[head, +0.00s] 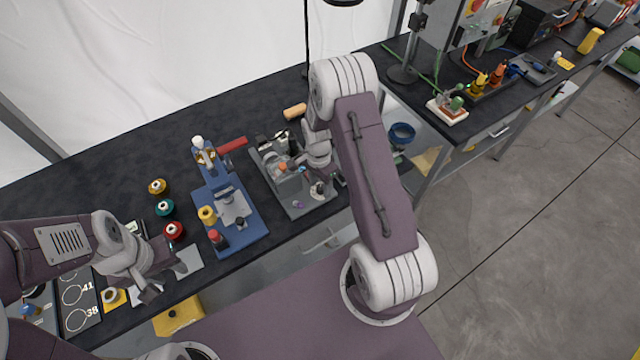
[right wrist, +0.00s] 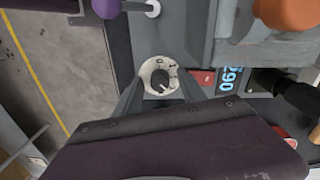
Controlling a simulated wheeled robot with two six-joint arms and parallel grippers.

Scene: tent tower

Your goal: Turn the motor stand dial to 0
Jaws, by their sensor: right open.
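The motor stand (head: 296,207) is a grey unit on the black bench, partly hidden behind my right arm in the head view. Its dial (right wrist: 158,78) shows in the right wrist view as a round white plate with a dark knob and small marks around it. A blue display beside it (right wrist: 231,79) reads 290, turned on its side. My right gripper (right wrist: 160,92) is open, with its fingers to either side of the dial; contact with the knob cannot be told. My left gripper (head: 164,280) is open and empty over the bench's front edge at the left.
A blue fixture (head: 245,232) stands left of the motor stand. Several spools, including a red one (head: 173,231), stand further left. An orange knob (right wrist: 288,12) and a purple knob (right wrist: 106,8) sit near the dial. Clear floor lies at the right.

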